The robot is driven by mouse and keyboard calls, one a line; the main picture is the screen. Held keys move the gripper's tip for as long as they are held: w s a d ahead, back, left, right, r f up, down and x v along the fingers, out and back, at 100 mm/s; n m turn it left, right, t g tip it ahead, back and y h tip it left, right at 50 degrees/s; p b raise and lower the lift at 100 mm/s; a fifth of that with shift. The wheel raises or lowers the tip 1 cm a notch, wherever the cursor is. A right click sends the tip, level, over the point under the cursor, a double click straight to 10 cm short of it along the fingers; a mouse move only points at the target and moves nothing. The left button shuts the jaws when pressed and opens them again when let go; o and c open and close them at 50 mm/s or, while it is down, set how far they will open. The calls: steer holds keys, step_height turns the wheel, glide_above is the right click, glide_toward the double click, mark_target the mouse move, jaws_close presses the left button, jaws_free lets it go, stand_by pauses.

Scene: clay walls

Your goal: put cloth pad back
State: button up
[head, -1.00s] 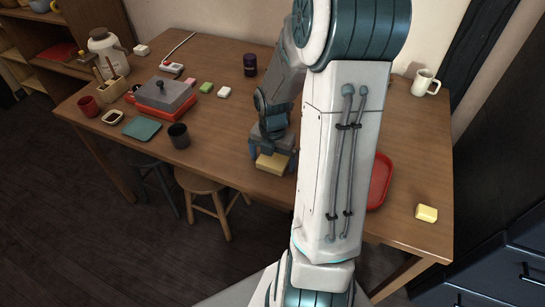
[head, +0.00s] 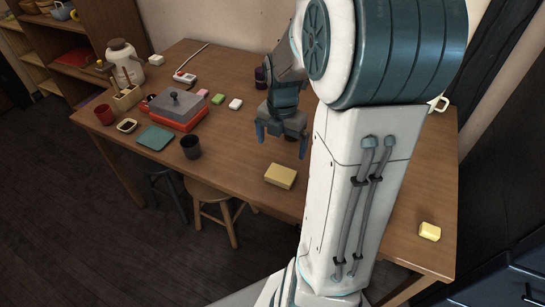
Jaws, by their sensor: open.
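A flat teal square (head: 155,137), which looks like a cloth pad, lies on the wooden table (head: 235,152) near its front edge, left of a dark cup (head: 190,147). A pale yellow block (head: 280,176) lies flat near the front edge at the middle; I cannot tell what it is made of. My gripper (head: 281,147) is open and empty, above the table and behind the yellow block, apart from it. My arm hides part of the right side of the table.
A red dish with a grey lid (head: 176,106), a red mug (head: 105,114) and a wooden holder (head: 127,97) stand at the left. A smaller yellow block (head: 429,231) lies at the right. A stool (head: 212,206) stands in front.

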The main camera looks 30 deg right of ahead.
steer(key=s+a+r+m+t, duration=0.1)
steer(key=s+a+r+m, duration=0.2)
steer(key=m, duration=0.9)
steer(key=s+a+r+m+t, duration=0.1)
steer(key=s+a+r+m, duration=0.2)
steer(key=s+a+m, duration=0.6)
steer(key=m, duration=0.4)
steer(key=shift+r, duration=0.1)
